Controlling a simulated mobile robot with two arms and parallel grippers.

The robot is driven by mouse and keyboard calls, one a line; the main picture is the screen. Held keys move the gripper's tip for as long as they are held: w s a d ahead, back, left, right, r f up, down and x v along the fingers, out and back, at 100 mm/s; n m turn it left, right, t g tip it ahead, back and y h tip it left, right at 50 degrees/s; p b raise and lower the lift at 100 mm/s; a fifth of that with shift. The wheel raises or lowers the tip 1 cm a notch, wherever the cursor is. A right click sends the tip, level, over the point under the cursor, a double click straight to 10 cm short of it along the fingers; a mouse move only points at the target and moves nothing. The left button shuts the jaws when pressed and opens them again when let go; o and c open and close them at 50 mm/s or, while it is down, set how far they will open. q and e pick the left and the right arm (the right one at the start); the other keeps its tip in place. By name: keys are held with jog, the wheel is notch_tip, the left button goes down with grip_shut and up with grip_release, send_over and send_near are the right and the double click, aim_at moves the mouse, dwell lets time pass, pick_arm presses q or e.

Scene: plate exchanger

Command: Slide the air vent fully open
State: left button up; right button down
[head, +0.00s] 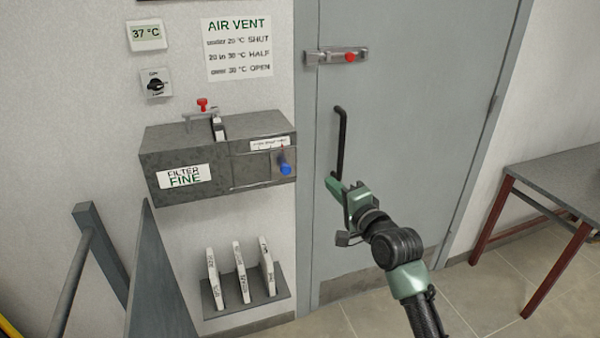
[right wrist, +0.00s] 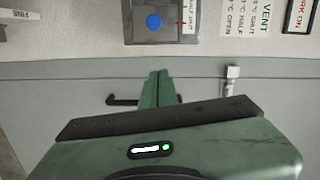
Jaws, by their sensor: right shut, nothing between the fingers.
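The air vent is a slider panel (head: 262,168) on the right front of a grey wall box (head: 215,150), with a blue knob (head: 286,169) near its right end. A small scale label (head: 270,143) with a red mark sits above the knob. My right gripper (head: 334,183) is shut and empty in front of the grey door, right of the knob and apart from it. In the right wrist view the blue knob (right wrist: 154,22) shows beyond the shut fingertips (right wrist: 160,75), with a gap between. My left gripper is not in view.
A sign (head: 238,48) gives vent settings by temperature; the display (head: 146,35) reads 37 °C. The grey door (head: 400,120) has a black handle (head: 341,140) close to my right gripper and a latch (head: 337,56). A filter rack (head: 245,302) hangs below the box. A table (head: 560,165) stands right.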

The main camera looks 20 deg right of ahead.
aim_at(285, 168)
jog(key=w+a+f+p, duration=0.1)
jog(key=w+a+p, duration=0.2)
jog(key=w, duration=0.7)
jog(key=shift+w+a+p, duration=0.15)
jog(key=shift+a+p, duration=0.15)
jog(key=shift+a, duration=0.85)
jog(key=a+p, duration=0.2)
jog(key=a, duration=0.4)
jog(key=shift+a, duration=0.35)
